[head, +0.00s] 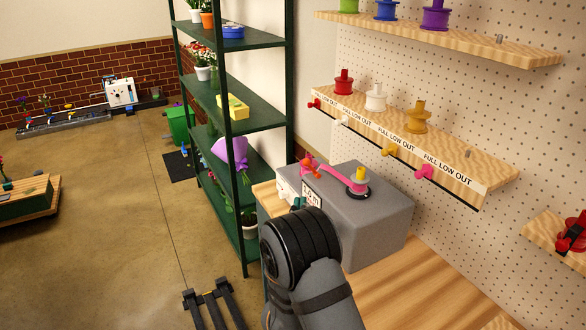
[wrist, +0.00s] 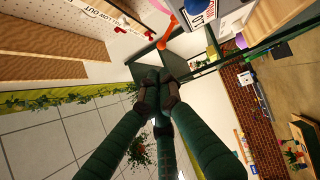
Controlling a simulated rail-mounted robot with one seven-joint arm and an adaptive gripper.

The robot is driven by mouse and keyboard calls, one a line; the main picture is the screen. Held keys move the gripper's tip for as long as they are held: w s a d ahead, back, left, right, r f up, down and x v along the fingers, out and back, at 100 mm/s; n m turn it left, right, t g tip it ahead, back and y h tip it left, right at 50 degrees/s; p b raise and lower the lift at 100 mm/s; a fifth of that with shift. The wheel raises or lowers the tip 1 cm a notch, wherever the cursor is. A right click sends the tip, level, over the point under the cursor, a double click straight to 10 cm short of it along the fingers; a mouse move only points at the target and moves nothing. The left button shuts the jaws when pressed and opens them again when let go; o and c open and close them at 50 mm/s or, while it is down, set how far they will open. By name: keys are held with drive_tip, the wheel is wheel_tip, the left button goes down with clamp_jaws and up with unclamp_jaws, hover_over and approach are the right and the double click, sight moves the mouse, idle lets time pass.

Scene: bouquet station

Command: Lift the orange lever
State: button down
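The orange lever (head: 307,163) sits on top of the grey box-shaped machine (head: 378,226) in the head view, at its far left edge. In the wrist view an orange arm (wrist: 167,33), which looks like the lever, shows near the top, beyond the fingertips. My gripper (wrist: 160,82) has dark green fingers with their tips drawn together, and nothing shows held between them. The fingertips look apart from the orange arm in the wrist view. In the head view my arm hides most of the gripper beside the machine.
A pink ribbon runs across the machine top to a yellow-topped spool (head: 359,181). A dark green shelf (head: 245,103) with flowers stands behind on the left. A pegboard shelf (head: 455,165) with spools and coloured knobs overhangs on the right. Bare wooden bench (head: 425,285) lies in front.

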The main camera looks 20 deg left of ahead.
drive_tip(key=shift+s, duration=0.15)
drive_tip(key=p, duration=0.8)
approach(305, 160)
drive_tip(key=w, duration=0.4)
drive_tip(key=shift+w+a+r+p, duration=0.2)
drive_tip(key=shift+w+a, duration=0.15)
drive_tip(key=shift+w, duration=0.15)
drive_tip(key=shift+w+a+r+p, duration=0.15)
drive_tip(key=shift+w+a, duration=0.15)
drive_tip(key=shift+w, duration=0.2)
drive_tip(key=shift+r, duration=0.1)
drive_tip(key=shift+w+d+r+m+g, duration=0.2)
drive_tip(key=shift+m+g, duration=0.1)
drive_tip(key=shift+m, duration=0.1)
